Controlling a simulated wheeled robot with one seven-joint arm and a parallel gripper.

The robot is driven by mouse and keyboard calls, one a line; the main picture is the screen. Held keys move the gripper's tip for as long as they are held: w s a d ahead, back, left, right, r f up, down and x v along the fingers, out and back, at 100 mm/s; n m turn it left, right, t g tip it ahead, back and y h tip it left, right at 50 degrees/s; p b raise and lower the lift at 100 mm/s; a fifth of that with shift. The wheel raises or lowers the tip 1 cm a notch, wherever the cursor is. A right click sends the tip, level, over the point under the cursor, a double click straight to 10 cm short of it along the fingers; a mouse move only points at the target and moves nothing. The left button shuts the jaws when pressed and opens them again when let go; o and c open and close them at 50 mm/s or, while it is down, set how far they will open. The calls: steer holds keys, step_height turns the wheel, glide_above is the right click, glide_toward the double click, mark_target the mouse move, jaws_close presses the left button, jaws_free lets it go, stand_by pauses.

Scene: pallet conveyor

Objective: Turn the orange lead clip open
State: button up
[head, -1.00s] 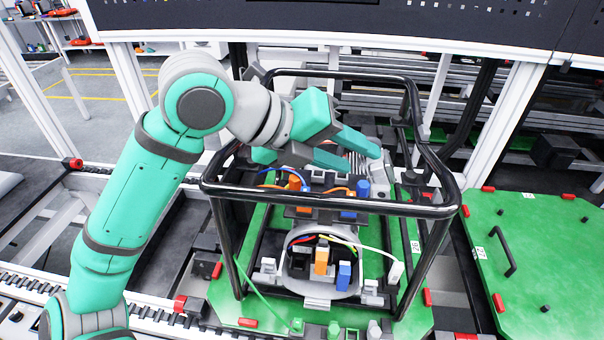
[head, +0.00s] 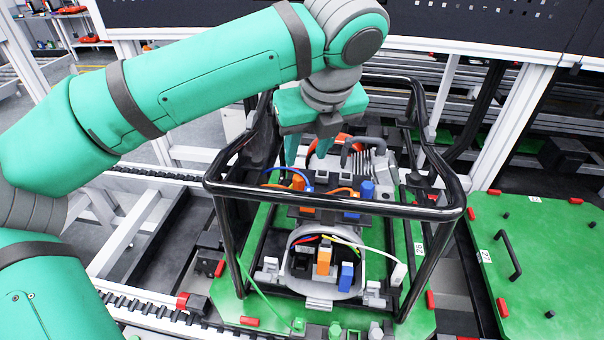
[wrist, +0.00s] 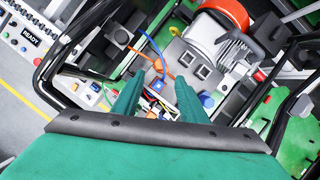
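One orange block (head: 298,183) is on the dark rear panel by a blue wire. The other orange block (head: 323,262) stands upright in the grey front housing, left of a blue block (head: 346,276). An orange wire (head: 338,190) runs along the rear panel; it also shows in the wrist view (wrist: 163,66). My gripper (head: 306,150) points down inside the frame, behind and above the rear panel. Its fingers (wrist: 157,98) are apart with nothing between them.
A black tubular frame (head: 340,209) surrounds the work, its top bar close to my gripper. A grey motor with a red-orange ring (wrist: 225,12) lies beyond the fingers. A blue block (head: 366,190) is on the rear panel. A green pallet (head: 540,250) with a handle lies right.

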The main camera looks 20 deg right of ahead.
mark_target(300, 178)
steer(key=x, duration=1)
steer(key=shift+s, duration=0.1)
jaws_close()
